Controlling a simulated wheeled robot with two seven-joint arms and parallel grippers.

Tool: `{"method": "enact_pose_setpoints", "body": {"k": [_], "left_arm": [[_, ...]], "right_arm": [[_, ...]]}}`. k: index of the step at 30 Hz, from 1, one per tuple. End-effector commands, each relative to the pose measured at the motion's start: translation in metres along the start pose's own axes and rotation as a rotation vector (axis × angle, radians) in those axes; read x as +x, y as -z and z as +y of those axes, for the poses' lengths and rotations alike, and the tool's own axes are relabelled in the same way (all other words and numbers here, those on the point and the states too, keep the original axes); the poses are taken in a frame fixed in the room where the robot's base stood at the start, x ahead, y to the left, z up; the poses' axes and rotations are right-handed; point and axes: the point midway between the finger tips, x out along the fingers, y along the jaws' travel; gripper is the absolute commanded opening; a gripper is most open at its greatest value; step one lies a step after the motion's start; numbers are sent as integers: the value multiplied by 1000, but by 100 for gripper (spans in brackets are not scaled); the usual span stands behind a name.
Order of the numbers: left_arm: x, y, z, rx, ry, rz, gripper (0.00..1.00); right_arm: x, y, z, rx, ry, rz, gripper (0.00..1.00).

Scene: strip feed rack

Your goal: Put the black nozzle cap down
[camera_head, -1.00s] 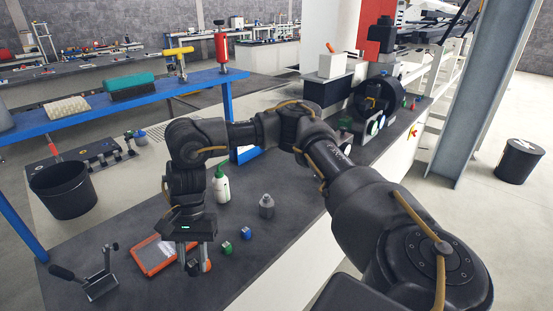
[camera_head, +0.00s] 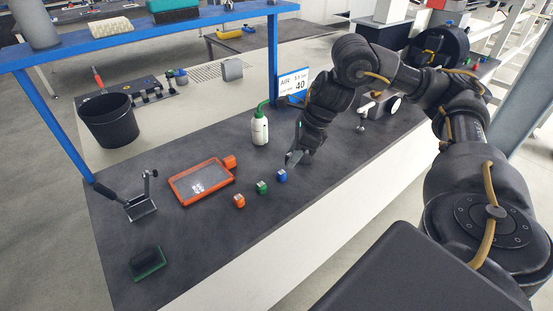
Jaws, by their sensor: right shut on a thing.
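My right gripper (camera_head: 292,159) is low over the dark bench top, just beyond the blue cube and to the right of the white bottle. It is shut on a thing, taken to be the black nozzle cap. The cap does not show clearly; the dark wrist and the small size hide it. I cannot tell whether it touches the bench. A grey bottle seen earlier around this spot is not clearly visible now. My left gripper is not in view.
The white bottle with green top (camera_head: 260,128) stands close by. Blue (camera_head: 281,176), green (camera_head: 262,188) and orange (camera_head: 239,201) cubes lie in a row. An orange-rimmed tray (camera_head: 178,197), a lever clamp (camera_head: 141,206) and a green-edged block (camera_head: 147,264) lie left. The front bench is clear.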

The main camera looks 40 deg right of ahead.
Motion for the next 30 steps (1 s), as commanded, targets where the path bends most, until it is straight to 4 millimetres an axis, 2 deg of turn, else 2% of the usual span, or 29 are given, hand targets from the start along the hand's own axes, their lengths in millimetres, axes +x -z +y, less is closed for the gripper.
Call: {"method": "enact_pose_setpoints", "body": {"k": [5, 8, 11, 18, 21, 24, 30], "left_arm": [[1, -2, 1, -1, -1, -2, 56], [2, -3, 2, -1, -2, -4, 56], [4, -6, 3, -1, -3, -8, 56], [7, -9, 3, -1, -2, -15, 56], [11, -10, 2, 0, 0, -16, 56], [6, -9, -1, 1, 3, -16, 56], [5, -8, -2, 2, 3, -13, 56]], "right_arm": [[-2, 4, -4, 41, 16, -3, 4], [5, 0, -11, 41, 14, -3, 4], [18, -7, -27, 42, 11, -3, 4], [57, -29, -78, 42, 10, -2, 4], [81, -28, -91, 41, 9, 1, 4], [95, -30, -103, 40, 12, 1, 4], [112, -31, -113, 36, 12, -2, 4]]}}
